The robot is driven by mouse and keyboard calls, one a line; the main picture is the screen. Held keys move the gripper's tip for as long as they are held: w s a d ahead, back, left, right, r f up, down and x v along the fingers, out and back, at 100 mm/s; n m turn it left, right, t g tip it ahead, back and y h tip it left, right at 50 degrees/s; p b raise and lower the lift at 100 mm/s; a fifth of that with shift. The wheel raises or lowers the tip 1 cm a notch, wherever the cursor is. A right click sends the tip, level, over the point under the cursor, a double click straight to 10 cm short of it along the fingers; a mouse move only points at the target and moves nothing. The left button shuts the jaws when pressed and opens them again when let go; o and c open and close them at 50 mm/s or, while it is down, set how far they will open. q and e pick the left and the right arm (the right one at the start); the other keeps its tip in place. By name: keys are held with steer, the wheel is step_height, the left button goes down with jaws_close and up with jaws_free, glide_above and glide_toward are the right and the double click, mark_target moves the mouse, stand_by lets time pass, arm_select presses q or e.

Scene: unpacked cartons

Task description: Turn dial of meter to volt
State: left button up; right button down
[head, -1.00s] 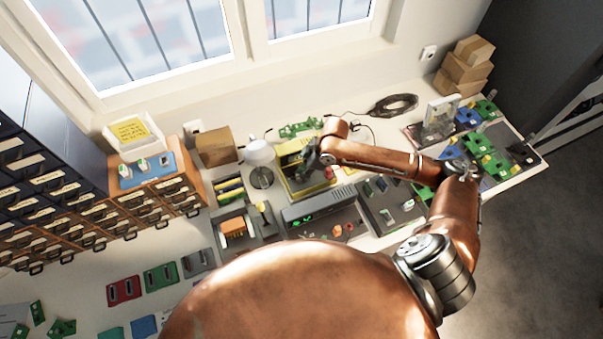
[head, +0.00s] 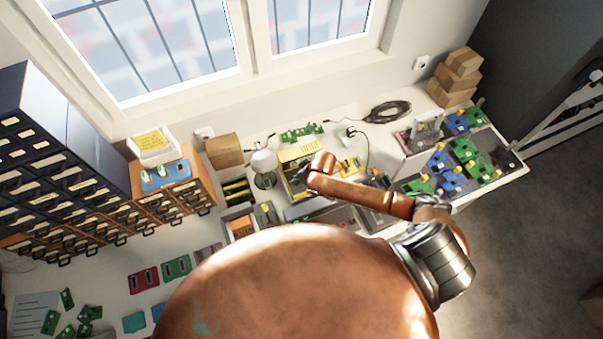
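A yellow device (head: 296,154), which looks like the meter, stands on the bench below the window, right of a small white lamp. Its dial cannot be made out; my arm and gripper cover part of its front. My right arm comes in from the right, and its dark gripper (head: 300,174) is at the front of the yellow device. Whether it touches the device cannot be told. Its fingers are too small and dark to show open or shut. My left gripper is not in view.
The white lamp (head: 264,164) stands close to the left of the device. Trays of blue and green boards (head: 462,152) are at right. A drawer cabinet (head: 172,200) stands at left.

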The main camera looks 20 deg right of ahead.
steer(key=shift+a+m+h+p, duration=0.2)
steer(key=shift+m+h+p, duration=0.4)
steer(key=shift+m+p, duration=1)
steer(key=c, duration=1.6)
jaws_free()
steer(key=v, duration=1.2)
steer(key=shift+s+f, duration=0.1)
steer(key=shift+s, duration=0.1)
